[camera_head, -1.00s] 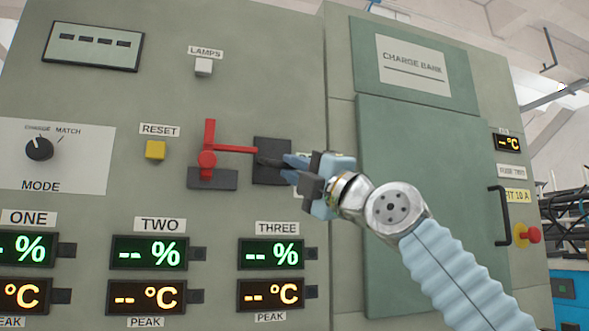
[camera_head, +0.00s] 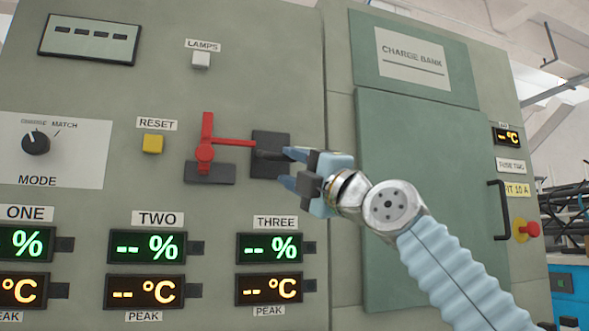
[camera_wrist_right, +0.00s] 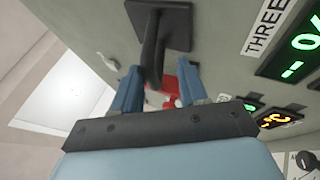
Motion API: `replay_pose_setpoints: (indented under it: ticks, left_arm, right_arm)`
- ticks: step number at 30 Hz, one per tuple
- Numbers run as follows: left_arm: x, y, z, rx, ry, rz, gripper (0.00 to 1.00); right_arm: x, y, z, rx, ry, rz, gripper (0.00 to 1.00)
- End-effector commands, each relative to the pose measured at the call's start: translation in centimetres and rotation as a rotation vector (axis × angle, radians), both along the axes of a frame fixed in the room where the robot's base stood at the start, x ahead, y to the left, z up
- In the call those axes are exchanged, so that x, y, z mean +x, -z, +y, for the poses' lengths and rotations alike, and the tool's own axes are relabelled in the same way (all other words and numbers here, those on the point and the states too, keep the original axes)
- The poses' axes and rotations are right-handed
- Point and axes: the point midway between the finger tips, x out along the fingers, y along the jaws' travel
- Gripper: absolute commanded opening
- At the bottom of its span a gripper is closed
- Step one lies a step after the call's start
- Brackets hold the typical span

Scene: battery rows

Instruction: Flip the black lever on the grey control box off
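The black lever (camera_head: 270,155) sticks out from a square black plate (camera_head: 268,140) on the grey control box (camera_head: 90,90). In the wrist view the lever (camera_wrist_right: 151,50) reaches from its plate (camera_wrist_right: 177,27) toward the space between my fingers, nearer the left finger in the picture. My right gripper (camera_head: 290,170) is open at the lever's free end, its fingers spread one above the other in the head view. In the wrist view gaps show beside the lever (camera_wrist_right: 158,90); I cannot tell whether a finger touches it. My left gripper is not in view.
A red lever (camera_head: 206,140) sits just left of the black plate, its arm reaching toward it. A yellow reset button (camera_head: 152,144) and a mode knob (camera_head: 36,142) are further left. Lit displays (camera_head: 270,248) lie below. A green door (camera_head: 420,190) with a black handle (camera_head: 499,210) is right.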

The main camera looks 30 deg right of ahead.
Motion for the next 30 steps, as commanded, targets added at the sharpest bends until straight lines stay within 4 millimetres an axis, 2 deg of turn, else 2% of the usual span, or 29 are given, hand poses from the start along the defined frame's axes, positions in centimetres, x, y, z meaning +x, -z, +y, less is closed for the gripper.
replay_pose_setpoints:
  ticks: [5,10,18,24,30]
  left_arm:
    - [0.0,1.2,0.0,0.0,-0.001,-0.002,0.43]
    - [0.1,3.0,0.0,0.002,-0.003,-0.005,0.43]
    - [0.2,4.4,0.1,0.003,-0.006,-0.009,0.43]
    - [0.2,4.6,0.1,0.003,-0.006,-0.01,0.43]
    - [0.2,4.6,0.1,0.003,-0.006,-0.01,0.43]
  right_arm:
    - [-1.7,1.1,-0.4,0.001,0.0,-0.003,0.42]
    - [-5.3,3.0,-1.1,0.0,0.001,-0.004,0.42]
    - [-10.4,5.4,-2.2,0.001,0.001,-0.001,0.42]
    - [-12.0,6.1,-2.5,0.0,0.001,0.001,0.42]
    - [-12.1,6.1,-2.5,0.0,0.001,0.001,0.42]
